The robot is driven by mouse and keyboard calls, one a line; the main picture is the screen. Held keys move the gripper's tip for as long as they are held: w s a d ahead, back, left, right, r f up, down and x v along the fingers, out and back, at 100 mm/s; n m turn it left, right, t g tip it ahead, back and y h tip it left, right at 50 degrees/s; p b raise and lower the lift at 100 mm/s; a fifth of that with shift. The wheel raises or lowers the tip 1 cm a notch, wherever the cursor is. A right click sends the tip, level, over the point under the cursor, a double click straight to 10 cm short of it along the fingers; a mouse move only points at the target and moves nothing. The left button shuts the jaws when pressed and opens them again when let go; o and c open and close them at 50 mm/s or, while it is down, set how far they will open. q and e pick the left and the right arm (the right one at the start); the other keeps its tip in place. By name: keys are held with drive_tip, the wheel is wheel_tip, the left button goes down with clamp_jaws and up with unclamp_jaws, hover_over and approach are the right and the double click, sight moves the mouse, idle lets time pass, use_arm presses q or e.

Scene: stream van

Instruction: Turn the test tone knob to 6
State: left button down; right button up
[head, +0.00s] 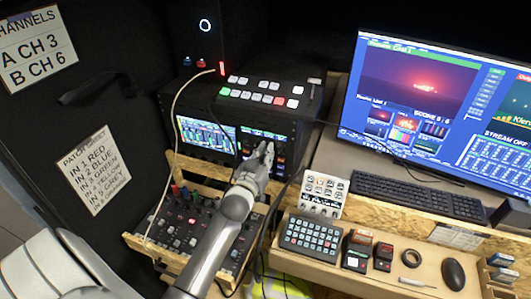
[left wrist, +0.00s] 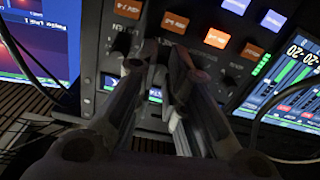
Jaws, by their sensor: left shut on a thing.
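A rack panel with small dark knobs and lit orange and white buttons (left wrist: 217,38) fills the upper part of the left wrist view. It faces me below the switcher in the head view. My left gripper (head: 264,153) reaches up to the right part of this panel. In the left wrist view its fingers (left wrist: 163,62) are shut on a small dark knob, which they mostly hide. I cannot read the knob's label or its pointer setting. My right gripper is not in view.
A switcher (head: 262,95) sits on top of the rack, with a meter screen (head: 206,133) left of the panel. A mixer (head: 185,222) in a wooden tray stands below. A monitor (head: 440,100), keyboard (head: 415,185) and button pad (head: 311,238) are at right. Dark cables hang close to my left arm.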

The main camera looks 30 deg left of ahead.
use_arm(q)
drive_tip(key=shift+m, duration=1.3)
drive_tip(key=c, duration=1.7)
unclamp_jaws()
drive_tip(key=v, duration=1.2)
